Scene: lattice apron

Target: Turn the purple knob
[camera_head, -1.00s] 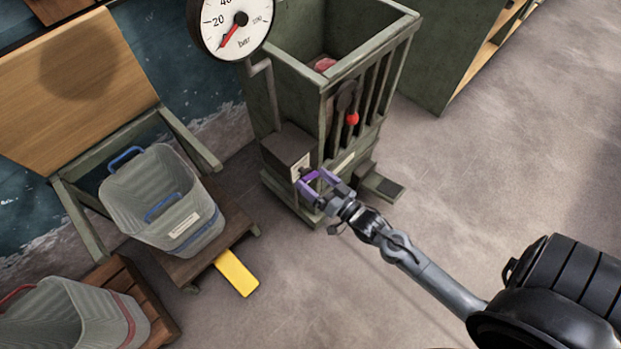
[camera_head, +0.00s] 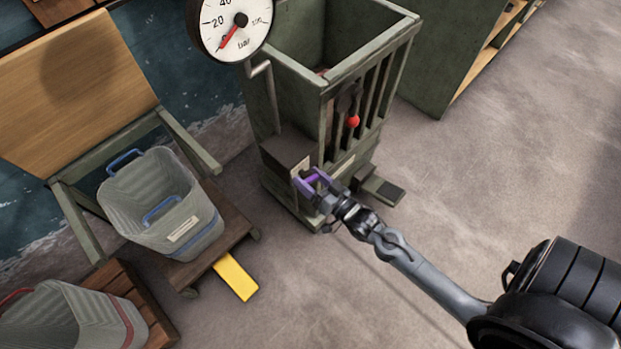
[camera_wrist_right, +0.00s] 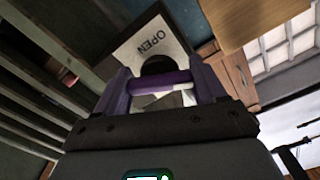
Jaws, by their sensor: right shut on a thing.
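The purple knob (camera_head: 317,178) is on the front of a dark box at the foot of the green slatted bin. The fingers hide part of the knob in the head view. My left gripper is not in view.
The green bin (camera_head: 285,95) has a red ball-ended lever (camera_head: 353,121) on its slatted front. A pressure gauge (camera_head: 229,27) stands above it. A grey tub (camera_head: 165,213) sits on a wooden trolley at left, with a yellow pedal (camera_head: 236,276). Floor at right is clear.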

